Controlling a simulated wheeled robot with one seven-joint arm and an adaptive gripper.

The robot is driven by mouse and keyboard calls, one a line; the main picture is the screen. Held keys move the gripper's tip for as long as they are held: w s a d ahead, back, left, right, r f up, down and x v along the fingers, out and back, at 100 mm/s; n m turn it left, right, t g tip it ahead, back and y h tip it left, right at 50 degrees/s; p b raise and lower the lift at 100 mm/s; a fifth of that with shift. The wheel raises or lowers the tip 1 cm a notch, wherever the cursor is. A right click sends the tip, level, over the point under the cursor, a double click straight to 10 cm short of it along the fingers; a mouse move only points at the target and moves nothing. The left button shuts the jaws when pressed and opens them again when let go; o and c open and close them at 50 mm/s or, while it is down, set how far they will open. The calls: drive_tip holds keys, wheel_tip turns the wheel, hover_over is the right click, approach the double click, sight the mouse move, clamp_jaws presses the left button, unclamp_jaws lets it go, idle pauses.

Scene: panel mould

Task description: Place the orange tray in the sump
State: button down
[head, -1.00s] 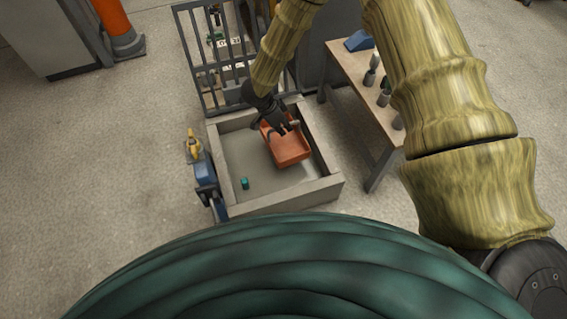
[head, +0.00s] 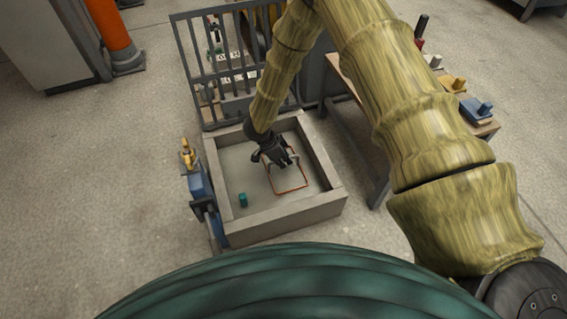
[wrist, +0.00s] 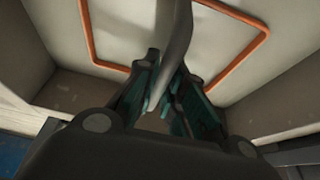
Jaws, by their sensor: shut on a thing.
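The orange tray shows in the head view as a thin orange rim (head: 291,190) low inside the sump, right of its middle. Pale grey surface like the sump floor shows within the rim, and no orange walls or bottom are visible. The sump (head: 285,218) is an open box with thick pale grey walls. My gripper (head: 280,160) is inside it, over the tray's far part. In the wrist view the orange rim (wrist: 238,62) lies beyond my gripper (wrist: 165,98), whose teal-padded fingers are shut around a grey curved handle (wrist: 177,40). The handle's ends are hidden.
A small teal object (head: 242,199) is in the sump, left of the tray. A blue clamp-like fixture with a yellow top (head: 198,185) stands outside the left wall. A barred frame (head: 235,75) rises behind. A workbench (head: 360,90) with several items stands to the right.

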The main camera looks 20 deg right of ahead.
drive_tip(key=shift+f, duration=0.25)
drive_tip(key=c, duration=1.5)
unclamp_jaws()
drive_tip(key=p+v, duration=0.5)
drive_tip(key=v, duration=0.7)
drive_tip(key=shift+r, duration=0.15)
